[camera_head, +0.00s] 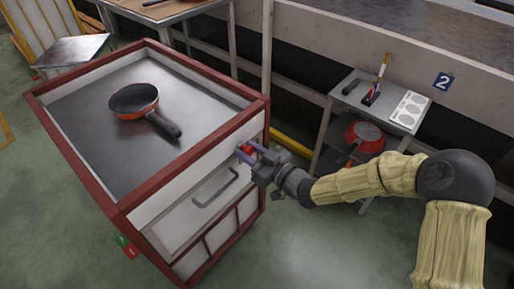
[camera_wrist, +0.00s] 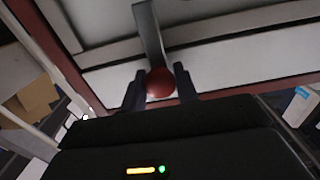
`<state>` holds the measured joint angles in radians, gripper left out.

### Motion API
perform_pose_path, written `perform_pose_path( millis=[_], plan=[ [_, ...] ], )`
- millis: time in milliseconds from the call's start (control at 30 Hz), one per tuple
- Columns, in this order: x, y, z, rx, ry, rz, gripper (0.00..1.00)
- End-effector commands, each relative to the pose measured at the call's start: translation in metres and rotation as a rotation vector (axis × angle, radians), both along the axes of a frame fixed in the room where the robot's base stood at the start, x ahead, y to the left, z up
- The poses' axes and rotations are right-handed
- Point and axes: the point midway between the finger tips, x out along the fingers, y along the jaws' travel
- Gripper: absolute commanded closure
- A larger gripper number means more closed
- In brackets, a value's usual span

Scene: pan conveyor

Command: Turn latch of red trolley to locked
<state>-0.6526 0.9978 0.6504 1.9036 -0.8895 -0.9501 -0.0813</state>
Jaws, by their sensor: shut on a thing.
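The red trolley (camera_head: 118,216) has a dark red frame, a grey top and white side panels, and it stands left of centre in the head view. Its latch has a red knob (camera_head: 247,149) near the top right of the front face. The knob also shows as a red ball in the wrist view (camera_wrist: 160,83), at the end of a grey lever (camera_wrist: 148,32). My gripper (camera_head: 251,153) is shut on this knob, with one dark finger on each side of it. The lever runs up from the knob in the wrist view. I cannot tell whether the latch is locked.
An orange-and-black pan (camera_head: 135,101) lies on the trolley top. A drawer handle (camera_head: 215,188) sits below the latch. A small side table (camera_head: 350,90) with tools stands to the right, with a red object (camera_head: 364,139) beneath it. Open floor lies in front.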

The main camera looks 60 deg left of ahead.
Motion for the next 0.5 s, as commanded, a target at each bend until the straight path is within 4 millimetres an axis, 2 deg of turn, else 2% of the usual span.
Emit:
perform_pose_path(
  millis=[33, 367, 400, 500],
  plan=[
    [0.0016, -0.0018, -0.0057, -0.014, 0.004, -0.003, 1.0],
    [0.0009, -0.0018, -0.0061, -0.015, 0.005, -0.001, 1.0],
    [0.001, -0.0019, -0.0061, -0.015, 0.005, -0.001, 0.66],
    [0.0007, -0.0016, -0.0051, -0.013, 0.004, -0.001, 0.5]
  ],
)
